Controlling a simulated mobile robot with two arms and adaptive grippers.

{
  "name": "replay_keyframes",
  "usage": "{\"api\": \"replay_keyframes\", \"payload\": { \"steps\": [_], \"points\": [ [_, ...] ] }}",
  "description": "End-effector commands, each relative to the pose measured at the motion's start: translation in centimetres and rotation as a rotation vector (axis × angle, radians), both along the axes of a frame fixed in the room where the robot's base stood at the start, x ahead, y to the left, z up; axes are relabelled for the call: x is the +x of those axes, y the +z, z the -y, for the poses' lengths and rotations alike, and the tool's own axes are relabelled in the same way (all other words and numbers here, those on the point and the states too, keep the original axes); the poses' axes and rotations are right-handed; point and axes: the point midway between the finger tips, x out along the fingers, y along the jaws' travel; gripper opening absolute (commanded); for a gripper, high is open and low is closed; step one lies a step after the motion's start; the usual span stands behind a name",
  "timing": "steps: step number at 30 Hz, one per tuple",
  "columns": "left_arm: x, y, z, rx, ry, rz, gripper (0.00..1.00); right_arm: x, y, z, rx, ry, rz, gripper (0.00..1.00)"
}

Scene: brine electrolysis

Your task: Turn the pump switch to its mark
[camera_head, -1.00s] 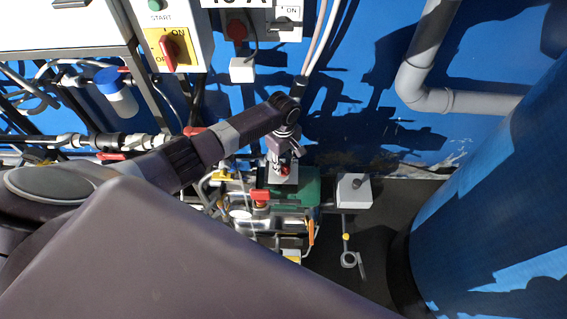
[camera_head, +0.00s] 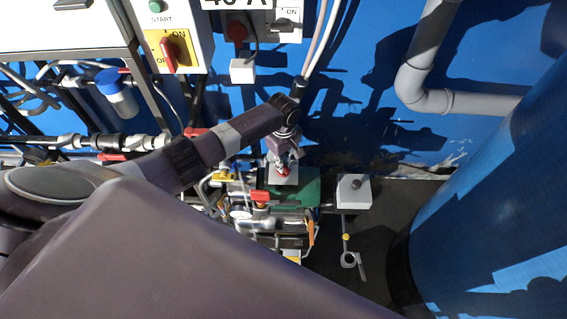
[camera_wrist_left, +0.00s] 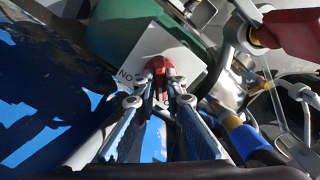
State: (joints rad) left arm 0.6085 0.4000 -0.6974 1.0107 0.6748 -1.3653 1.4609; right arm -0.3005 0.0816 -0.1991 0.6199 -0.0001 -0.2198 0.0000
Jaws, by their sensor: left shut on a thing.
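The pump switch is a red knob (camera_wrist_left: 158,66) on a white plate (camera_wrist_left: 170,43) with dark lettering, part of it reading as "ON". The plate sits on the green pump body (camera_wrist_left: 125,22). In the head view the red knob (camera_head: 283,170) shows small on its plate above the green body (camera_head: 300,190). My left gripper (camera_wrist_left: 158,82) has its two fingertips closed on the red knob, one on each side. In the head view my left gripper (camera_head: 283,160) reaches down to it from above. The fingers hide part of the plate's marks. My right gripper is out of view.
A red-handled valve (camera_head: 260,196) stands close to the left of the switch. A grey box (camera_head: 354,191) is to its right. A large blue tank (camera_head: 490,210) fills the right side. A yellow switch panel (camera_head: 168,50) is on the upper left.

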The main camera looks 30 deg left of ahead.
Motion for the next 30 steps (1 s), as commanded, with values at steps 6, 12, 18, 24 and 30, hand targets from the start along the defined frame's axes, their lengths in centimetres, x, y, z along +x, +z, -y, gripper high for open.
{"api": "replay_keyframes", "payload": {
  "steps": [6,12,18,24,30],
  "points": [
    [-0.1,0.2,0.1,-0.003,-0.153,-0.003,0.0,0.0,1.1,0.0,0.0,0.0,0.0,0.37],
    [-0.1,0.1,0.2,-0.005,-0.341,-0.002,0.0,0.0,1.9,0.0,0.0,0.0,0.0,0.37],
    [-0.1,0.1,0.2,-0.004,-0.531,-0.003,0.0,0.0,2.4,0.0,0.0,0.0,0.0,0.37],
    [-0.1,0.0,0.1,-0.003,-0.721,-0.003,0.0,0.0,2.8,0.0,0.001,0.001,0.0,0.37],
    [-0.1,0.0,0.2,-0.004,-0.912,-0.001,0.0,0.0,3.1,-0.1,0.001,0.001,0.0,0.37]
  ]
}}
